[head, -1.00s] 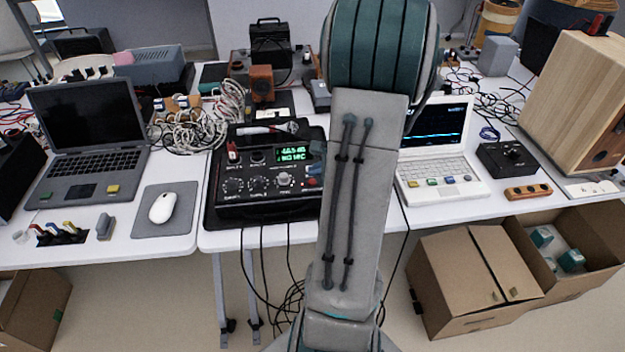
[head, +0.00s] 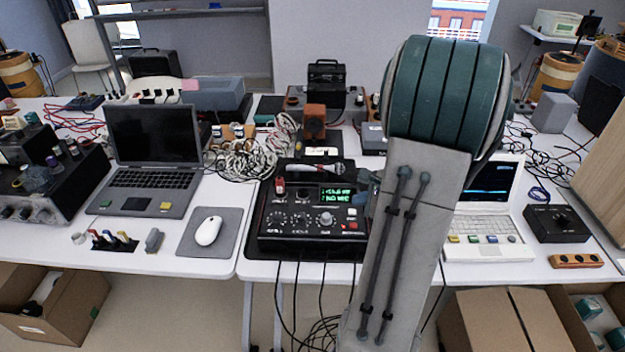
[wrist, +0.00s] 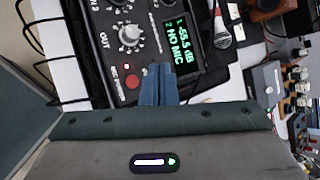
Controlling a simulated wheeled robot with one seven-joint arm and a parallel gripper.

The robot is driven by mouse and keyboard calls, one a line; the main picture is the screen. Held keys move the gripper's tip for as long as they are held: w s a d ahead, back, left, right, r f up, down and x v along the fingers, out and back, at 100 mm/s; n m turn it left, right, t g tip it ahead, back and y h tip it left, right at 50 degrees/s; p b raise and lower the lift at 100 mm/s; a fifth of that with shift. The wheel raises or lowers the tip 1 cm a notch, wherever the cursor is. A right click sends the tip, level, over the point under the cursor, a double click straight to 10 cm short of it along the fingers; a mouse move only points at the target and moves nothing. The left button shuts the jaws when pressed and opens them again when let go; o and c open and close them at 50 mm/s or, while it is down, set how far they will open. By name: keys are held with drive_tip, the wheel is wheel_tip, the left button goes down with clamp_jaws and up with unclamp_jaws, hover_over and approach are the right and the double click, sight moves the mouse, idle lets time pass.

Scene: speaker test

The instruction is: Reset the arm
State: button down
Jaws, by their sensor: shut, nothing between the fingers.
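My arm (head: 415,230) rises in front of the tables in the head view, a grey link with a teal rounded joint above it. It hides part of the middle table. My gripper (wrist: 158,70) shows in the wrist view as blue-grey fingers, closed together and empty. The fingers appear over the front part of a black audio device (wrist: 100,30), near its red button; I cannot tell whether they touch it. In the head view the same device (head: 310,245) stands left of my arm, with knobs and a lit green display.
A microphone (head: 315,167) lies at the device's back. A dark laptop (head: 152,135) and a white mouse (head: 208,231) are to the left; a white laptop (head: 490,222) and a black box (head: 556,223) are to the right. Cardboard boxes (head: 500,322) stand on the floor, and cables hang below the table.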

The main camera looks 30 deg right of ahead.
drive_tip(key=shift+a, duration=0.1)
drive_tip(key=s+a+r+n+g+y, duration=0.1)
drive_tip(key=a+r+n+g+y, duration=0.15)
drive_tip(key=a+n, duration=0.45)
drive_tip(key=a+r+n+g+y, duration=0.1)
drive_tip(key=a+r+n, duration=0.3)
drive_tip(key=a, duration=0.7)
drive_tip(key=s+a+r+n+g+h, duration=0.2)
drive_tip(key=s+a+r+n+h, duration=0.2)
drive_tip(key=s+a+n, duration=0.4)
drive_tip(key=s+n+h, duration=0.1)
drive_tip(key=s+n, duration=0.2)
drive_tip(key=n, duration=0.2)
drive_tip(key=shift+a+g, duration=0.3)
drive_tip(key=shift+g, duration=0.05)
drive_tip(key=shift+r, duration=0.1)
